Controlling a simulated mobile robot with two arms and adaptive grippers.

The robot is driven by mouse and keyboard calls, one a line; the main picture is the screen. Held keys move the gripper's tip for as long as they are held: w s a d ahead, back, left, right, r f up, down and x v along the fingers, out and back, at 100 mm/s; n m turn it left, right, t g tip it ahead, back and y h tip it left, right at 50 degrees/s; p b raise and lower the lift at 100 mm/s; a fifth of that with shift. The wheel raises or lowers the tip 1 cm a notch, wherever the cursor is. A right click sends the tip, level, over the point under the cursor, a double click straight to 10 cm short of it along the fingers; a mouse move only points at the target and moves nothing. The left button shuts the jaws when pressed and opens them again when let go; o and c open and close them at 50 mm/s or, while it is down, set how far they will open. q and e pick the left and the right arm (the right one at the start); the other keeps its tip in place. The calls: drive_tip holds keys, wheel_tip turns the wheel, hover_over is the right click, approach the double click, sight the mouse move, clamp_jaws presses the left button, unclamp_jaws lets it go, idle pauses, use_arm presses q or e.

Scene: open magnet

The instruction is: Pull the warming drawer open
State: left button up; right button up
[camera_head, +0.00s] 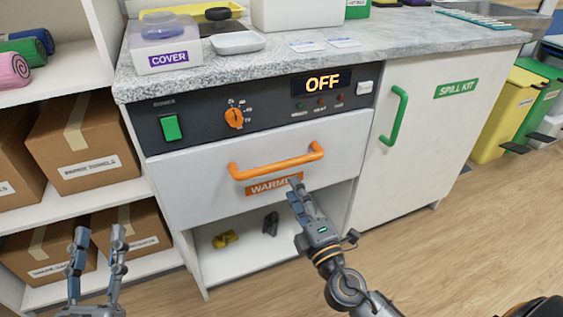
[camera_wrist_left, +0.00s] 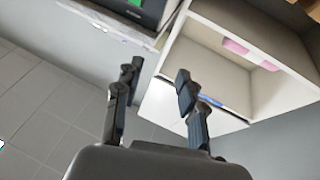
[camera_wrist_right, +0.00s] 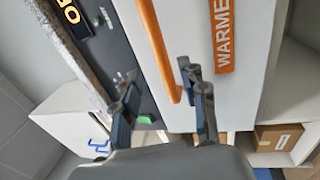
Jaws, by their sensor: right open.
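The warming drawer (camera_head: 200,195) has a white front with an orange bar handle (camera_head: 275,165) and an orange label (camera_head: 262,187) below it. Its front looks flush with the panel above. My right gripper (camera_head: 296,183) is open just below the handle's right half and hides part of the label. In the right wrist view, the handle (camera_wrist_right: 155,45) appears between the two fingers of my right gripper (camera_wrist_right: 157,74); contact cannot be told. My left gripper (camera_head: 98,232) is open and empty, low at the left, away from the drawer. It also shows in the left wrist view (camera_wrist_left: 158,72).
A dark control panel (camera_head: 260,105) reading OFF sits above the drawer. An open shelf below holds a yellow item (camera_head: 225,239) and a dark item (camera_head: 270,223). A white cabinet (camera_head: 430,140) with a green handle is at right. The floor in front is clear.

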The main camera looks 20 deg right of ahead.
sight(281, 166)
use_arm(q)
wheel_tip(281, 166, down, 7)
drive_tip(key=w+g+y+p, duration=0.1)
drive_tip(key=g, duration=0.3)
drive_tip(key=shift+a+y, duration=0.4)
use_arm(e)
drive_tip(key=w, duration=0.3)
drive_tip(key=w+r, duration=0.1)
drive_tip(key=w, duration=0.4)
drive_tip(key=shift+w+r, duration=0.35)
drive_tip(key=shift+w, duration=0.05)
clamp_jaws()
